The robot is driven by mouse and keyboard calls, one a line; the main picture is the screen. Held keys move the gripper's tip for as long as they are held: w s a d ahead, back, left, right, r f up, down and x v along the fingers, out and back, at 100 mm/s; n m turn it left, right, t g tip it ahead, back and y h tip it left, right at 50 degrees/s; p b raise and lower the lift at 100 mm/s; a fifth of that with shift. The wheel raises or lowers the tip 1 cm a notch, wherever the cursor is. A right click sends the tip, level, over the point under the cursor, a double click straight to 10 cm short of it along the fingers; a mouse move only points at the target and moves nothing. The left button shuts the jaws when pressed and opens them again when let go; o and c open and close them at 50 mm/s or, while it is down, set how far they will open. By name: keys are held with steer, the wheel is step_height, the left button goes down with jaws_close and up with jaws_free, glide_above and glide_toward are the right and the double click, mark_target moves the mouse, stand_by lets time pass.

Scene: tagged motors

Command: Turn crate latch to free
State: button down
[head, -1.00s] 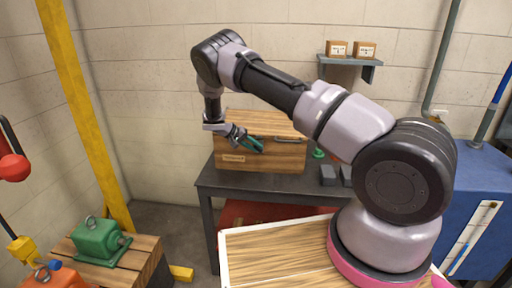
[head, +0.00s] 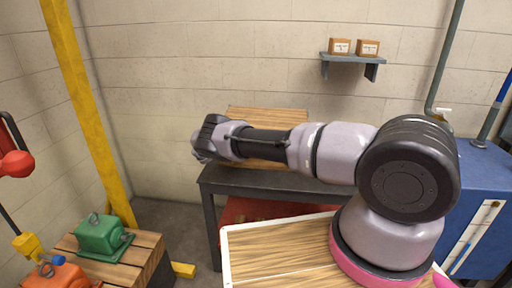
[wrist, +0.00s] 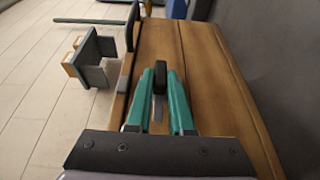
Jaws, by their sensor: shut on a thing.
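The wooden crate (head: 268,117) stands on the dark table against the back wall, and its planks also fill the middle of the wrist view (wrist: 205,75). The crate latch (wrist: 160,77) is a small dark upright piece on the wood. My gripper (wrist: 160,85) has its two green fingers on either side of the latch and is shut on it. In the head view my arm covers the front of the crate and hides the gripper and latch.
A grey wall shelf (head: 352,58) with two small boxes hangs above, right of the crate. A blue cabinet (head: 470,200) stands at the right. Green (head: 101,234) and orange (head: 55,277) motors sit on a wooden pallet (head: 148,250) at lower left, by a yellow post (head: 85,110).

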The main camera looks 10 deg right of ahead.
steer(key=shift+w+h, duration=0.15)
steer(key=shift+h, duration=0.15)
steer(key=c, duration=0.8)
jaws_free()
steer(key=shift+w, duration=0.1)
